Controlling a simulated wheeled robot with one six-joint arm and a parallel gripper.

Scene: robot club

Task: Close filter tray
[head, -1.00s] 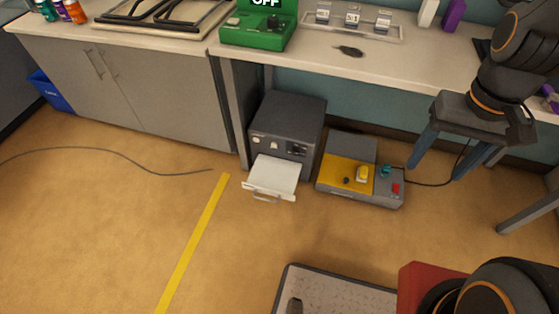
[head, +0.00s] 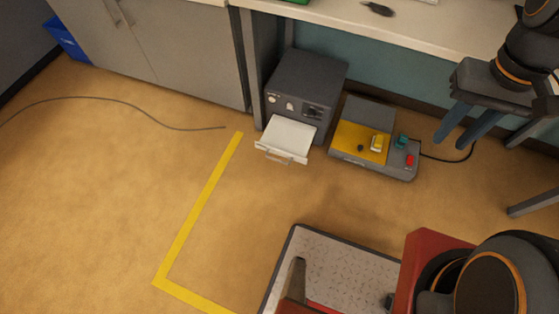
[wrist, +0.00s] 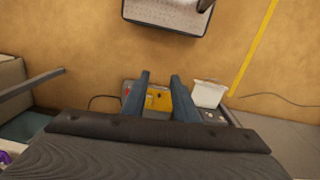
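The filter tray (head: 286,137) is a pale, flat drawer with a front handle. It sticks out of the low front of a dark grey box (head: 306,84) on the floor, under the counter. In the wrist view the pale tray (wrist: 208,95) shows just right of my fingers. My gripper (head: 453,141) has two blue fingers, high up at the right of the head view, apart from the tray. In the wrist view my gripper (wrist: 160,76) is open, with a clear gap and nothing held between the fingers. The inside of the box is hidden.
A grey and yellow device (head: 368,147) with a red button and a cable stands right of the box. Yellow tape (head: 200,200) marks the floor. A thin cable (head: 100,100) lies at left. Open floor lies in front of the tray.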

